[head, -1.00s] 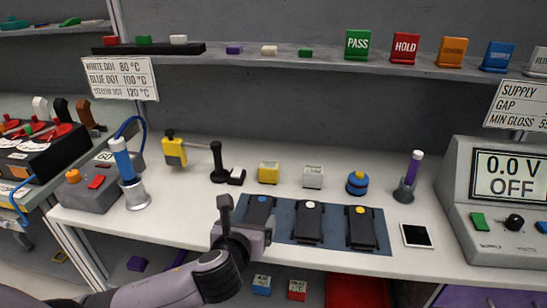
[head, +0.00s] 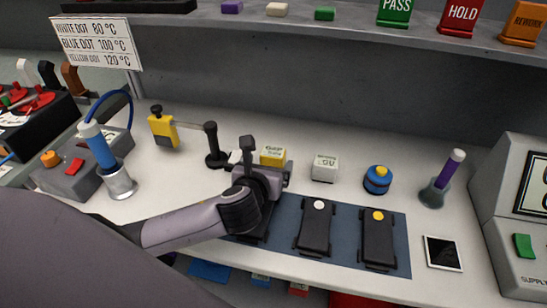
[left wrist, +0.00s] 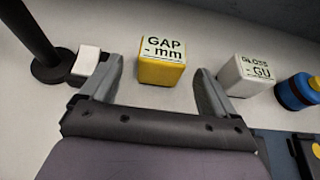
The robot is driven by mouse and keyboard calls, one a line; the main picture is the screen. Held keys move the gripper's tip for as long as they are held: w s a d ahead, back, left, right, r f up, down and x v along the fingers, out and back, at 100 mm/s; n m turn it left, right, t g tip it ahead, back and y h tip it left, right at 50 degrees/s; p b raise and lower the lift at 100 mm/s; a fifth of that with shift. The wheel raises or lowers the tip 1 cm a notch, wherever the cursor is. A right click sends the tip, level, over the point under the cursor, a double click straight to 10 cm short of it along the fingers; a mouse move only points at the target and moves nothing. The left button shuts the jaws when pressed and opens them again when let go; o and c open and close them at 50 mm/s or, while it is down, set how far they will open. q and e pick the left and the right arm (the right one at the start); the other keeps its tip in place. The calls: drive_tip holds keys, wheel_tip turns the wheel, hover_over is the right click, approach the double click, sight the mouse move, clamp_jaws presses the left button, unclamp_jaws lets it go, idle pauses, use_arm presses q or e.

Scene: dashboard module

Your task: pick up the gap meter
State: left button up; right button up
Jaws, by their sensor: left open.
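The gap meter is a small yellow block with a white top label (head: 273,156), on the bench behind the blue mat. In the left wrist view the gap meter (left wrist: 162,68) reads "GAP - mm" and sits ahead of the open fingers, roughly midway between them. My left gripper (left wrist: 157,88) is open and empty. In the head view my left gripper (head: 262,165) is just in front of the gap meter and hides part of it. My right gripper is not in view.
A white gloss meter (head: 325,168) stands to the right, then a blue pot (head: 377,180). A black stand (head: 213,147) is to the left, with a small white block (left wrist: 86,62) at its base. Black modules (head: 315,228) lie on the blue mat (head: 345,240).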

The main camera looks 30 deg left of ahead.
sight(271, 161)
use_arm(q)
drive_tip(key=shift+x, duration=2.45)
drive_tip(key=shift+d+f, duration=0.1)
drive_tip(key=shift+c, duration=0.3)
drive_tip(key=c, duration=1)
drive_tip(key=shift+c, duration=0.4)
